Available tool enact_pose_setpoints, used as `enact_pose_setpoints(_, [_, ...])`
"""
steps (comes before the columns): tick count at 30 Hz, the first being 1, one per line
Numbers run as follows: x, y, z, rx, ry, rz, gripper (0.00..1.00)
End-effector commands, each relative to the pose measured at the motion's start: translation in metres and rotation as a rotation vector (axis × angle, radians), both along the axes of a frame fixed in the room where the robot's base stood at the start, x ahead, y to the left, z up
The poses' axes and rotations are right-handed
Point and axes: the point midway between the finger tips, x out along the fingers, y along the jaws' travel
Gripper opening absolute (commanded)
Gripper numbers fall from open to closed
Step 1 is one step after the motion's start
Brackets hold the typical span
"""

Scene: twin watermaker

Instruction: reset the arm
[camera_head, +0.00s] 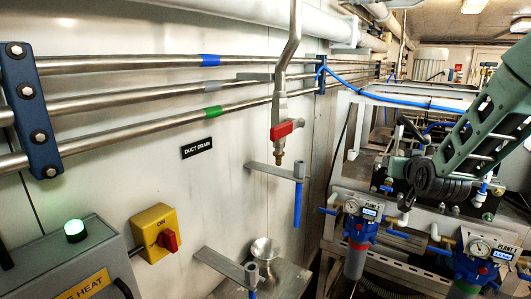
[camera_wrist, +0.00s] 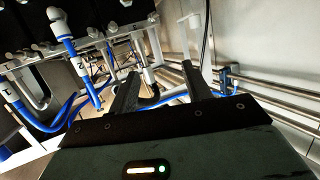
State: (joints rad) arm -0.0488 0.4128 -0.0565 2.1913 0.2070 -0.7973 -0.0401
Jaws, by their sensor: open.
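My gripper (camera_wrist: 160,72) shows in the wrist view with its two dark fingers apart and nothing held between them. Beyond the fingers are a pale wall, steel pipes and blue hoses. In the head view my green-grey arm (camera_head: 488,125) comes in from the right edge and slopes down to a dark round joint. It hangs in front of the plant frame, above the two filter units. I cannot make out the fingers clearly in the head view.
A red-handled valve (camera_head: 287,128) hangs from a pipe at the middle. A yellow switch box (camera_head: 155,232) and a panel with a lit green button (camera_head: 75,230) are at lower left. Blue-topped filters (camera_head: 359,232) stand below my arm. Blue hoses (camera_wrist: 68,118) run close left of my fingers.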

Motion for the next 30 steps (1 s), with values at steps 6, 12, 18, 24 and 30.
enact_pose_setpoints(6, [-0.037, 0.076, -0.029, 0.052, 0.2, 0.151, 0.49])
enact_pose_setpoints(12, [-0.123, 0.17, -0.066, 0.056, 0.507, 0.377, 0.49])
enact_pose_setpoints(18, [-0.252, 0.228, -0.1, -0.049, 0.855, 0.602, 0.49])
enact_pose_setpoints(24, [-0.367, 0.23, -0.119, -0.223, 1.146, 0.738, 0.49])
enact_pose_setpoints(30, [-0.417, 0.216, -0.123, -0.329, 1.282, 0.778, 0.49])
